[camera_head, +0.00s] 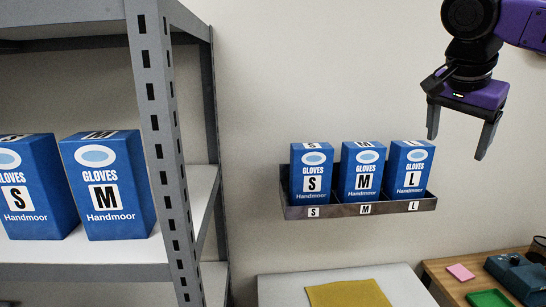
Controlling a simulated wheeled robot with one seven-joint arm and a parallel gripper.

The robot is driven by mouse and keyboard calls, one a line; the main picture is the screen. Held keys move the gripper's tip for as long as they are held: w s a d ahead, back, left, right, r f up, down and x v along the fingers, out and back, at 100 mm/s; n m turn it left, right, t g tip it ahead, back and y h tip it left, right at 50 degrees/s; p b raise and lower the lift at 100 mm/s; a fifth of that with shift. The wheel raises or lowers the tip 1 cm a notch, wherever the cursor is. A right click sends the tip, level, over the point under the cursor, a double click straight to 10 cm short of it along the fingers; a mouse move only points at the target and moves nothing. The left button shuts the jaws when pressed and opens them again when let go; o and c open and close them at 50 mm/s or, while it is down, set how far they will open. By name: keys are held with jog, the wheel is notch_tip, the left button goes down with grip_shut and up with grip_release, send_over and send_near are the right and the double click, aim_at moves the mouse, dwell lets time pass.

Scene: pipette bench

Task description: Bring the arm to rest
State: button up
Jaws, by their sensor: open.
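My gripper (458,143) hangs from my purple and black arm at the upper right in the head camera view. Its two grey fingers point down and stand apart with nothing between them. It is above and to the right of the wall rack, apart from the glove boxes. The upper part of my arm runs out of the frame at the top right.
A wall rack (360,209) holds blue glove boxes marked S (311,174), M (361,173) and L (408,171). A grey shelf (100,272) with two glove boxes stands left. Below are a yellow mat (348,294), pink block (460,272) and green tray (489,298).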

jog(key=w+a+f+n+t+y, duration=0.25)
jog(key=w+a+n, duration=0.2)
jog(key=a, duration=0.35)
jog(key=w+a+f+n+t+y, duration=0.2)
jog(key=w+a+n+t+y, duration=0.25)
jog(key=a, duration=0.35)
jog(key=s+a+n+t+y+b, duration=0.1)
jog(key=s+a+n+t+y, duration=0.1)
jog(key=a+y, duration=0.3)
jog(key=s+a+n+t+y, duration=0.1)
jog(key=a+n+t+y, duration=0.15)
jog(key=a, duration=0.55)
jog(key=s+d+f+m+t+h+b, duration=0.1)
jog(key=s+d+f+m+t+h, duration=0.35)
jog(key=s+f, duration=0.65)
jog(key=s+d+f+m+t+h+b, duration=0.15)
jog(key=s+d+f+h, duration=0.5)
jog(key=s, duration=0.65)
jog(key=s+f+n+g, duration=0.2)
jog(key=s+f+g, duration=0.1)
jog(key=s+f, duration=0.7)
jog(key=s+f+n+g, duration=0.3)
jog(key=s+f, duration=0.6)
jog(key=s, duration=1)
jog(key=shift+s+f+g+y, duration=0.2)
jog(key=shift+f+g+y, duration=0.15)
jog(key=shift+g, duration=0.2)
